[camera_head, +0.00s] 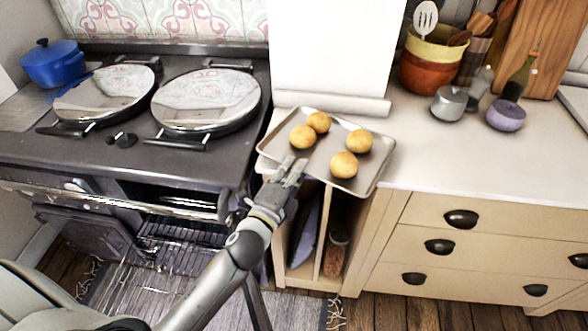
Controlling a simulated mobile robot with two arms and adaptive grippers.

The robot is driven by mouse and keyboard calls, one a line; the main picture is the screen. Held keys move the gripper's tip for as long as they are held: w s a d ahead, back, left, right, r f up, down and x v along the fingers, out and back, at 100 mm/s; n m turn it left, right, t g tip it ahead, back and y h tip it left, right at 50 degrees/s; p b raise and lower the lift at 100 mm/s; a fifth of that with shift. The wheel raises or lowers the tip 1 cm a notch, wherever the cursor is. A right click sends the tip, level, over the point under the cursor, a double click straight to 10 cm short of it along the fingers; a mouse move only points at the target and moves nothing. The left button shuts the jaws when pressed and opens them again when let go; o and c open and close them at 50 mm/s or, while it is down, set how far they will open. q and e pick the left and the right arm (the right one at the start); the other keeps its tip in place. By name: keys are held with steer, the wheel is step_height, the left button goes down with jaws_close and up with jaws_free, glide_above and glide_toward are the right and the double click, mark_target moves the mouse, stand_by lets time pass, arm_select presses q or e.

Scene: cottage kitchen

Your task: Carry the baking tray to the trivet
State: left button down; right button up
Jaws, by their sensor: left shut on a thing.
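The baking tray (327,173) is a shallow silver metal tray with several round golden buns (344,165) on it. It lies at the front of the pale counter beside the stove, and its near side reaches past the counter's front edge. I cannot tell whether it touches the counter. My left gripper (290,170) is shut on the tray's near rim, towards its left end. The fingertips partly cover that rim. I do not make out a trivet. My right gripper is not in view.
The dark stove (60,150) with two domed lids (206,101) is at left, with a blue pot (52,63) behind. Its lower oven door hangs open. On the counter stand a grey pot (447,103), a purple pot (506,116) and a utensil crock (428,72). The right counter front is clear.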

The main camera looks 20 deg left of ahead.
arm_select(q)
steer(key=c, duration=1.9)
jaws_free()
steer(key=shift+f, duration=0.2)
steer(key=shift+o, duration=1)
steer(key=shift+r, duration=0.2)
steer(key=s+b, duration=0.2)
steer(key=s, duration=1)
steer(key=shift+a+b, duration=0.35)
steer(key=shift+a, duration=0.1)
